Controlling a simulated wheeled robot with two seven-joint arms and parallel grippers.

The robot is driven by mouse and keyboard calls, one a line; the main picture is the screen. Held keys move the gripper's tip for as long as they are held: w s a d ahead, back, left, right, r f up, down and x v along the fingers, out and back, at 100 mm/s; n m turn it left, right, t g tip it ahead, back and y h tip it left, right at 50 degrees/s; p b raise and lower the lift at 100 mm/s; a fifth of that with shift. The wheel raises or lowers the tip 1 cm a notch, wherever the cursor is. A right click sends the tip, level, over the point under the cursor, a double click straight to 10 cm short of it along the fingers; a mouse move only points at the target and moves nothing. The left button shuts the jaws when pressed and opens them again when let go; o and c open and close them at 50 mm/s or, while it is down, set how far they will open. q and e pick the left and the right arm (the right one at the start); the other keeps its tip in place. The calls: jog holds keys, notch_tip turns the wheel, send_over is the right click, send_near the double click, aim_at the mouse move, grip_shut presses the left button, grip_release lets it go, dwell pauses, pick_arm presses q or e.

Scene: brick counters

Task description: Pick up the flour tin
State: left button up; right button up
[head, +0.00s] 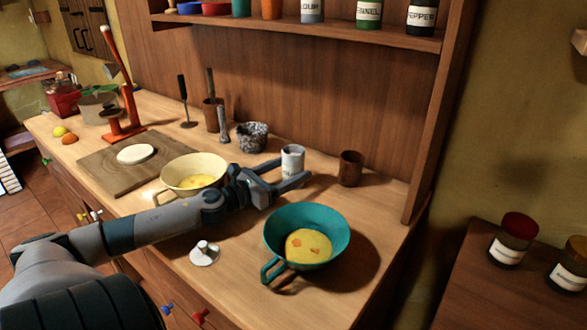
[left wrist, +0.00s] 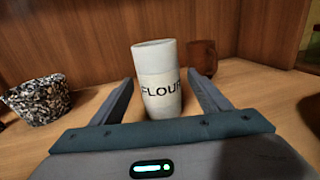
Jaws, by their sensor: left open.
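The flour tin (head: 292,158) is a pale grey-white cylinder standing upright on the wooden counter. In the left wrist view the tin (left wrist: 158,78) shows a white label reading "FLOUR". My left gripper (head: 290,178) is open, its fingers pointing at the tin at counter height. In the left wrist view the fingers of my left gripper (left wrist: 158,85) lie to either side of the tin, with a gap on each side. The tin's base is partly hidden by the gripper. My right gripper is not in view.
A brown cup (head: 351,168) stands right of the tin, and a speckled mortar (head: 252,137) stands left. A teal pan (head: 335,225) with yellow food sits in front. A cream bowl (head: 170,175) is beside my arm. A shelf (head: 300,30) with jars hangs above.

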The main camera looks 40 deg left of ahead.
pick_arm(q)
jog(key=shift+w, duration=0.25)
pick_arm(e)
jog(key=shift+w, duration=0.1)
pick_arm(q)
jog(key=shift+w, duration=0.1)
jog(key=shift+w+r, duration=0.1)
jog(key=shift+w, duration=0.5)
jog(key=shift+w+d+p, duration=0.15)
jog(key=shift+w+p, duration=0.15)
jog(key=shift+w, duration=1.4)
jog(key=shift+w+d, duration=0.1)
jog(key=shift+w, duration=0.2)
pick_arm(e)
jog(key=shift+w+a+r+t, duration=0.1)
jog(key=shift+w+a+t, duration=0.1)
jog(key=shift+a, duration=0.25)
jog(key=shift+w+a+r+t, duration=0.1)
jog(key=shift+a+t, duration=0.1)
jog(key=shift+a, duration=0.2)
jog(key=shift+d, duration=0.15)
